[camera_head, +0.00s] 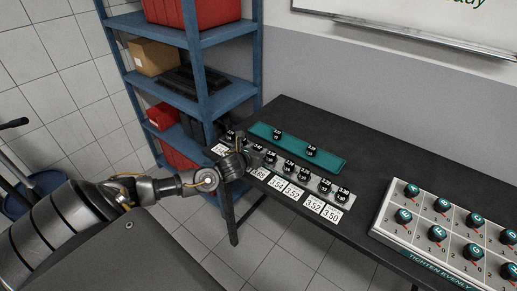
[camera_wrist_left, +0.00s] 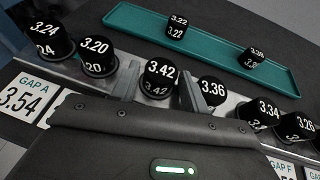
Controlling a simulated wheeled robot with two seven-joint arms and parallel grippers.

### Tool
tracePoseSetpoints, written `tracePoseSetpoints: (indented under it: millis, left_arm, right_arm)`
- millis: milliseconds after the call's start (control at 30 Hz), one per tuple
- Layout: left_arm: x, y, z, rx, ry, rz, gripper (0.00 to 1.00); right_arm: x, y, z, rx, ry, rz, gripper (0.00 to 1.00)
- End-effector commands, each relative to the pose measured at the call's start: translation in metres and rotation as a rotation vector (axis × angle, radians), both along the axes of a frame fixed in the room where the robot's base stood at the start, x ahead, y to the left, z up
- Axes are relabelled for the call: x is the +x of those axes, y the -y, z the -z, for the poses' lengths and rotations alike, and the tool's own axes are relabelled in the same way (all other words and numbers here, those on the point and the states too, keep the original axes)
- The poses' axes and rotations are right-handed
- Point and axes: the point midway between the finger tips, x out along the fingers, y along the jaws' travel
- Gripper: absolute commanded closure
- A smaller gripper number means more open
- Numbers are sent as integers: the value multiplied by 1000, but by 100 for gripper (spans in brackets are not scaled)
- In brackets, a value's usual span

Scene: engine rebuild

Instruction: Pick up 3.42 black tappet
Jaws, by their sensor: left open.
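The black 3.42 tappet (camera_wrist_left: 160,78) stands upright in a row of black tappets on a grey metal strip, its white number facing the left wrist camera. My left gripper (camera_wrist_left: 157,92) is open, with one finger on each side of this tappet; I cannot tell whether they touch it. In the head view my left gripper (camera_head: 243,153) is low at the left part of the row and hides some tappets. The right gripper is not in view.
The 3.20 tappet (camera_wrist_left: 97,56) and the 3.36 tappet (camera_wrist_left: 212,91) stand close on either side. A teal tray (camera_head: 265,131) with two tappets lies behind the row. White number cards (camera_head: 292,191) lie in front. A knob board (camera_head: 440,232) is at the right.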

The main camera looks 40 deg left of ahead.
Motion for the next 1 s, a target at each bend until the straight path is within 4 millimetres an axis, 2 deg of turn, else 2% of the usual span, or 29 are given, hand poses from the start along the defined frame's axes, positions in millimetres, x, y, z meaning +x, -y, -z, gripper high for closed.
tracePoseSetpoints:
  millis: [133,167,400,767,867,967,1000]
  left_arm:
    - [0,0,0,0,0,0,55]
    - [0,0,0,0,0,0,58]
    - [0,0,0,0,0,0,89]
    - [0,0,-5,1,2,0,90]
    - [0,0,-13,3,4,1,90]
    - [0,-1,-29,4,6,1,90]
    - [-5,0,-37,5,3,2,90]
  right_arm:
    - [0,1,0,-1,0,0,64]
    - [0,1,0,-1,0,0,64]
    - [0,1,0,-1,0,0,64]
    - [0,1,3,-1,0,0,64]
    - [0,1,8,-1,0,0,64]
    - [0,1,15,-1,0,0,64]
    - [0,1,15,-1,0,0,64]
